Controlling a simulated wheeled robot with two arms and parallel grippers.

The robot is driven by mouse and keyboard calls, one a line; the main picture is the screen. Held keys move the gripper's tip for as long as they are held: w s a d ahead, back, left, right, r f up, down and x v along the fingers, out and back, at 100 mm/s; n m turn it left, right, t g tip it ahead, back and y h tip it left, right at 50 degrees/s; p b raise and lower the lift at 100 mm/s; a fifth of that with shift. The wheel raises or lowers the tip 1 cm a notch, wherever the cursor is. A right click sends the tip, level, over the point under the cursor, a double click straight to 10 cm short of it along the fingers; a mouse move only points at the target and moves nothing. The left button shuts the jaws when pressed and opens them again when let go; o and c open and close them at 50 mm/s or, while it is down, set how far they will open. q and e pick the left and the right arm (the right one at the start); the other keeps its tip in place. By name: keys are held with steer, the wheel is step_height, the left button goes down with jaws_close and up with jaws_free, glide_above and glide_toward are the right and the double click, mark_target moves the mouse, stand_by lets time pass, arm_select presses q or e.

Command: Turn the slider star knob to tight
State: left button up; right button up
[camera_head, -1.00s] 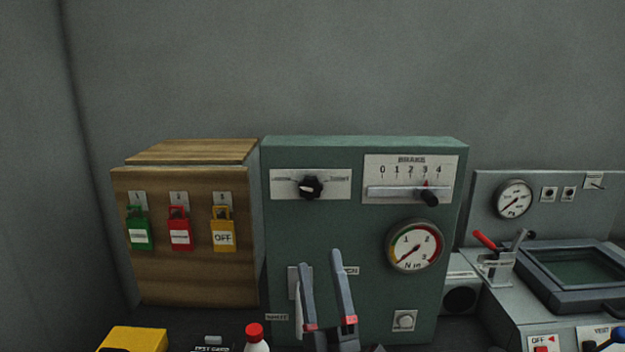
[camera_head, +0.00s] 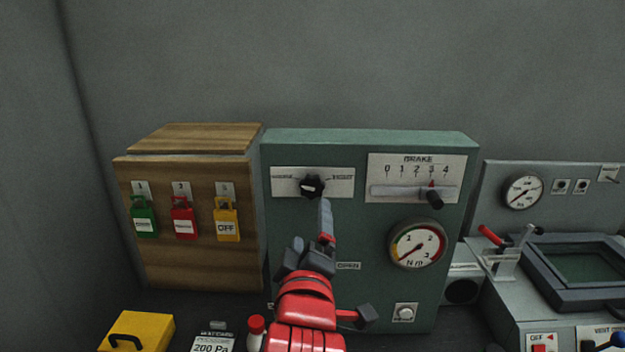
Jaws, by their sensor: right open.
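The black star knob (camera_head: 312,186) sits on a white plate (camera_head: 286,182) at the upper left of the green panel (camera_head: 375,262). A small word is printed on each side of it, too blurred to read surely. My right gripper (camera_head: 326,206) comes up from below with its red body in front of the panel. Its jaws are open, seen nearly edge-on, so one finger mostly covers the other. The fingertips are just below and slightly right of the knob; I cannot tell whether they touch it. My left gripper is not in view.
A brake slider with a black knob (camera_head: 434,199) and a round gauge (camera_head: 418,244) are on the panel's right. A wooden box with padlocks (camera_head: 184,220) stands at left. A yellow case (camera_head: 150,326) and red-capped bottle (camera_head: 256,326) are in front.

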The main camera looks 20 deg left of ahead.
mark_target(312, 189)
steer(key=p+x, duration=0.4)
steer(key=x, duration=0.8)
steer(key=shift+w+a, duration=0.1)
steer(key=shift+w, duration=0.2)
steer(key=shift+w+a, duration=0.2)
steer(key=shift+w, duration=0.25)
steer(key=shift+f, duration=0.1)
